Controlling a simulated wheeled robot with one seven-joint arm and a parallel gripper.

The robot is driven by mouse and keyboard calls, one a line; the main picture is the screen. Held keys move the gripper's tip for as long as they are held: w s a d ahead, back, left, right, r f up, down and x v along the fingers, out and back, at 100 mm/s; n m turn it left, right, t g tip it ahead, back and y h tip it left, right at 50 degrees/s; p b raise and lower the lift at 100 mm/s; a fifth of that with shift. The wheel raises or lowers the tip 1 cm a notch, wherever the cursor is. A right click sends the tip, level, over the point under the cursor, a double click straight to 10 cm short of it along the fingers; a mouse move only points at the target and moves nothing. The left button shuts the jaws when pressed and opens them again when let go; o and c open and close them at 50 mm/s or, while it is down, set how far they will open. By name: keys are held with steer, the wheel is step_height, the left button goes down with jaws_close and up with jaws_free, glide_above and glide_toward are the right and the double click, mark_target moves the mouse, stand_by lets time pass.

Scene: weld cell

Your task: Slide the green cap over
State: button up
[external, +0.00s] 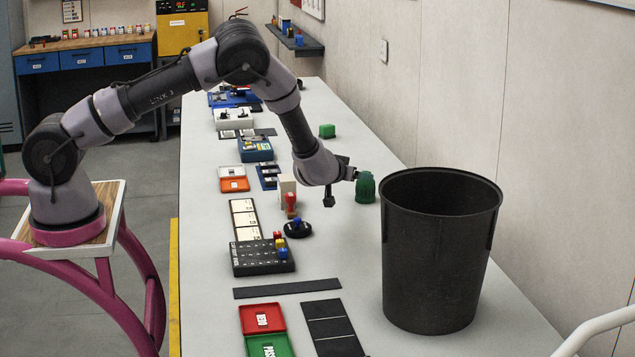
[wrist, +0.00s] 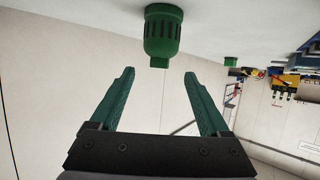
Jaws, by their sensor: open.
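The green cap (external: 365,188) is a ribbed, dome-topped piece standing on the table just left of the black bin. It also shows in the wrist view (wrist: 163,32), upside down in the picture, with dark slots and a small knob. My gripper (external: 352,174) is close to the cap's left side in the external view; its fingers are hard to make out there. In the wrist view my gripper (wrist: 159,74) is open, with two green fingers spread apart and nothing between them. The cap lies just past the fingertips, roughly centred on the gap.
A tall black bin (external: 438,250) stands right of the cap. A green block (external: 327,131) sits farther back. A red-handled stamp (external: 291,202), a dark round piece (external: 297,230) and a black rack (external: 262,257) are to the left. Bare table lies in front of the cap.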

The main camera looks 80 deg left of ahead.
steer(key=x, duration=1)
steer(key=shift+w+a+f, duration=0.1)
steer(key=shift+w+a, duration=0.05)
steer(key=c, duration=1.2)
steer(key=shift+f, duration=0.1)
jaws_close()
